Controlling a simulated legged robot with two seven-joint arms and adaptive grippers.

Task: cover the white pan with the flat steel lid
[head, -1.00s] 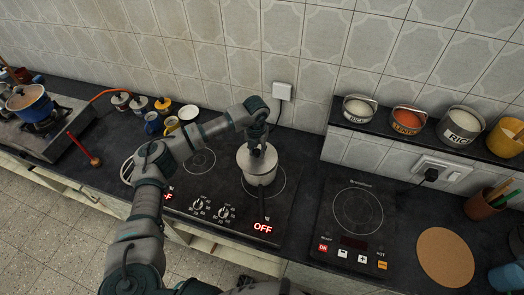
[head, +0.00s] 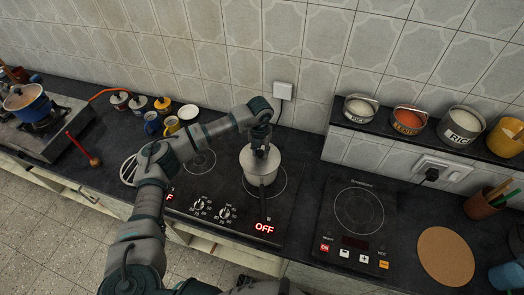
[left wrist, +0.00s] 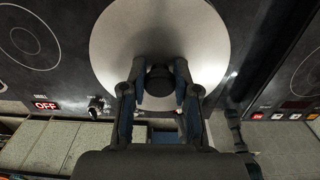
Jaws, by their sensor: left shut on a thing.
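The flat steel lid (left wrist: 115,55) fills the top of the left wrist view as a round grey disc, with a dark knob at its middle. In the head view the lid (head: 250,160) is level at the top of the white pan (head: 261,182), whose side shows below it. I cannot tell whether lid and rim touch. The pan's dark handle (head: 262,206) points to the front. My left gripper (head: 261,152) is above the lid, its fingers (left wrist: 160,88) shut on the knob. The lid hides the inside of the pan. My right gripper is out of view.
The pan stands on the black hob (head: 218,190), marked OFF. A second induction hob (head: 359,211) is at the right. Several small pots and mugs (head: 171,125) stand behind on the left. A shelf with labelled canisters (head: 406,121) is at the back right.

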